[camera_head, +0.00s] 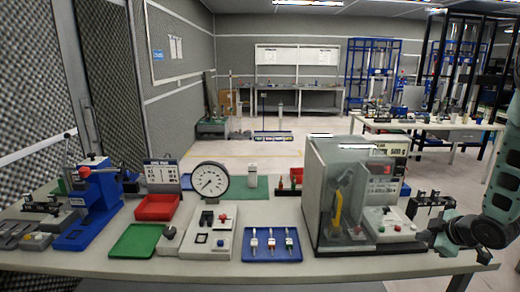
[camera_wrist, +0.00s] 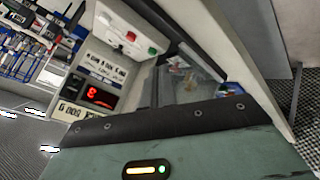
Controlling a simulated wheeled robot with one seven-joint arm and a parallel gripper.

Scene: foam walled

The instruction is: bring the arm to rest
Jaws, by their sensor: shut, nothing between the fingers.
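My arm comes in from the right edge in the head view. My gripper (camera_head: 432,238) is at the front right of the bench (camera_head: 330,268), just right of the grey tester with a clear guard. It looks shut, with nothing seen in it, though its fingertips are small and dark there. In the wrist view the green housing with a lit strip (camera_wrist: 150,169) and a dark bolted bar (camera_wrist: 150,123) fill the lower part, and I cannot make out the fingers.
The tester (camera_head: 318,190) with a red display stands close to my gripper and also shows tilted in the wrist view (camera_wrist: 215,45). A dark fixture (camera_head: 430,207) is behind my gripper. Left are a blue tray (camera_head: 252,257), a dial gauge (camera_head: 210,181) and a blue press (camera_head: 92,205).

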